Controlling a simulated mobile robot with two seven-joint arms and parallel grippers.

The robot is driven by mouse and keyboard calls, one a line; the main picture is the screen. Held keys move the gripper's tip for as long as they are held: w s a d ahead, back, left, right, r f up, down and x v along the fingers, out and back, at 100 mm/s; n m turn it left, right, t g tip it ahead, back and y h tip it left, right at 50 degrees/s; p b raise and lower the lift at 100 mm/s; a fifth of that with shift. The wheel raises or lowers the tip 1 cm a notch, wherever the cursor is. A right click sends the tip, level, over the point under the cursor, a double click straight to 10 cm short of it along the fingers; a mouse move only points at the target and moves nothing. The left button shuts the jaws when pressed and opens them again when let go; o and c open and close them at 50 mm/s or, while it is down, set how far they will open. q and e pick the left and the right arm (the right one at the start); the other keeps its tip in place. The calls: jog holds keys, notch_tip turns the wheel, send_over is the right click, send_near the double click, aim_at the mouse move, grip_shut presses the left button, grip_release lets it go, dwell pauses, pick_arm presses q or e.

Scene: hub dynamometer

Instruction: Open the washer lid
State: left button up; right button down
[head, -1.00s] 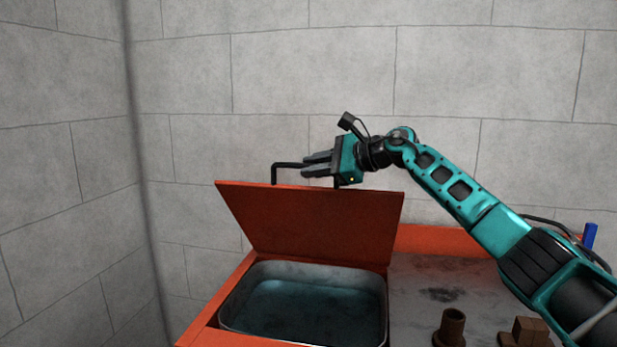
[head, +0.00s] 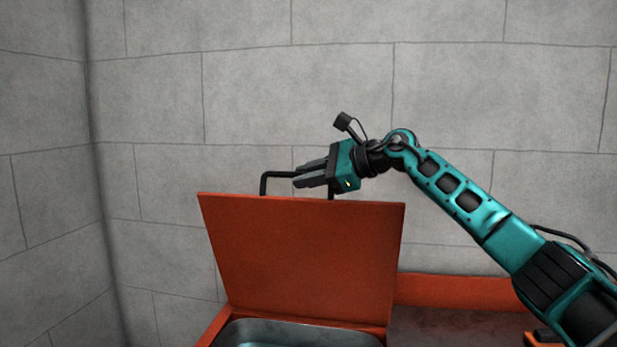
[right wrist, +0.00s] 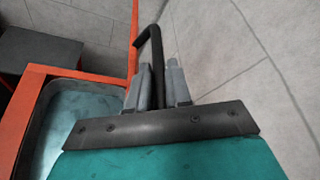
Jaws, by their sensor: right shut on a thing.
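The orange washer lid (head: 305,262) stands raised, nearly upright, at the back of the washer basin (head: 290,332). A black bar handle (head: 268,175) runs along its top edge. My right gripper (head: 305,175) is shut on the handle, with its arm coming in from the right. In the right wrist view, the handle (right wrist: 150,45) passes between the two grey fingers (right wrist: 160,85), and the lid (right wrist: 133,35) shows edge-on. The basin (right wrist: 85,115) lies open on the left there. My left gripper is in neither view.
An orange backsplash (head: 455,292) and a grey worktop (head: 450,325) lie right of the basin. Grey block walls (head: 480,100) close in behind and on the left. A dark box (right wrist: 40,58) stands beyond the washer in the right wrist view.

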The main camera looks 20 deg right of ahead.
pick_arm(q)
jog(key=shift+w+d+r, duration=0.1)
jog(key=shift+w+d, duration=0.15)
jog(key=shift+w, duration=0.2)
pick_arm(e)
jog(key=shift+w+d, duration=0.25)
jog(key=shift+w, duration=0.05)
jog(key=c, duration=1.1)
grip_release()
jog(key=shift+r, duration=0.1)
pick_arm(q)
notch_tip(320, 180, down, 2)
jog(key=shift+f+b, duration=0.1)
jog(key=shift+b, duration=0.9)
pick_arm(e)
jog(key=v, duration=1.3)
jog(key=shift+w, duration=0.15)
